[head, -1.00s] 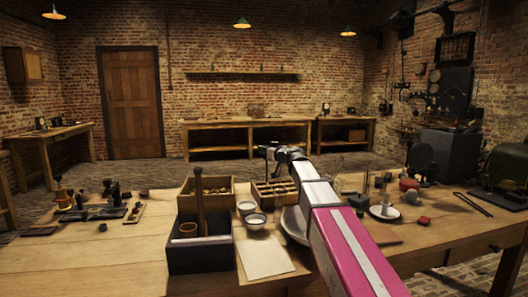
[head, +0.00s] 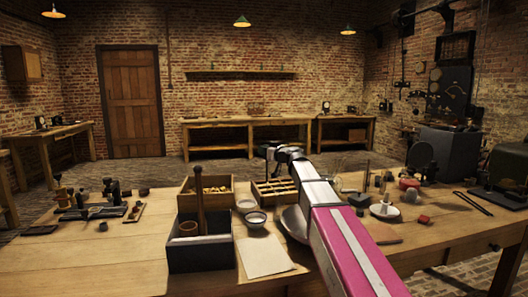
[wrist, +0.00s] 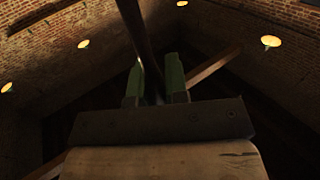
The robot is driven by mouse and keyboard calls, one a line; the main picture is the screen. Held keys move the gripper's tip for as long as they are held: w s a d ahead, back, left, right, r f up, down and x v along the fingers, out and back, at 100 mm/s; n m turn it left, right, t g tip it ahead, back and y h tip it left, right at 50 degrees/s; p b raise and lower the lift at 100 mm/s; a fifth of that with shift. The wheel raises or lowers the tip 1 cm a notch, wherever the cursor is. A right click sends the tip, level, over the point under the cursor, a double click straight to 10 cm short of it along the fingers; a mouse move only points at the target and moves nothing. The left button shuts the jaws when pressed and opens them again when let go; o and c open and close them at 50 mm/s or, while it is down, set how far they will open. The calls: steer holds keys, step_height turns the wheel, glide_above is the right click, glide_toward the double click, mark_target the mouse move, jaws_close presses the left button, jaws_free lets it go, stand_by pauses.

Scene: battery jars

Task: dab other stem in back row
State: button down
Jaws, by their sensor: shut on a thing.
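My gripper (wrist: 155,82) has two green fingers, shut on a dark, slim rod-like thing (wrist: 142,42); its far end cannot be told from the dark roof beams behind it. The wrist view looks up at the roof, so it shows no stems. In the head view, the end of my arm (head: 270,153) reaches over the far side of the bench, beyond the compartment box (head: 262,197). Small upright pieces stand on the left (head: 108,188) and on the right (head: 385,180) of the bench. I cannot tell which are the stems or their back row.
A dark box (head: 200,255) holds a tall wooden handle (head: 201,214). Two small bowls (head: 256,219), a pale sheet (head: 264,258) and a wide dish (head: 292,224) lie beside my arm. The front left of the bench (head: 100,262) is clear.

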steer(key=shift+r, duration=0.1)
stand_by(0.4)
step_height(320, 180, up, 5)
steer(key=shift+f, duration=0.1)
stand_by(0.8)
stand_by(0.4)
